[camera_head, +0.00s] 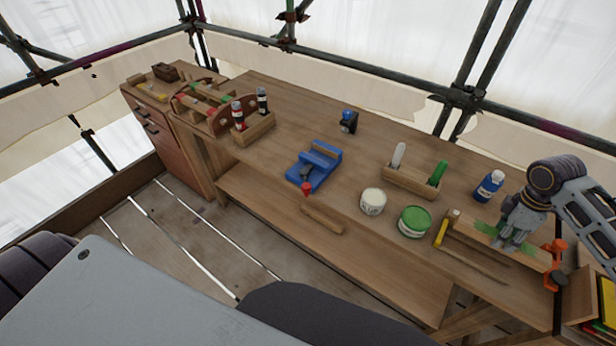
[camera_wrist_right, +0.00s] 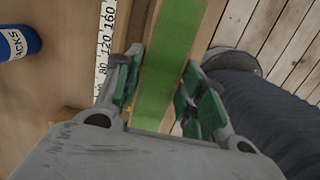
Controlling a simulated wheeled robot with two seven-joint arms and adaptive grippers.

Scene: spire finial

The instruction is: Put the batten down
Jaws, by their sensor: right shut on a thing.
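The batten (camera_head: 537,260) is a long pale wooden strip with green paint, at the right end of the workbench (camera_head: 350,150). My right gripper (camera_head: 508,246) is over it with its fingers pointing down. In the right wrist view the batten's green face (camera_wrist_right: 168,65) runs between the two fingers of my right gripper (camera_wrist_right: 158,100), which are shut on it. Whether its underside touches the bench is hidden. My left gripper is not in view.
An orange clamp (camera_head: 554,262) is by the batten's right end. The back middle is mostly clear.

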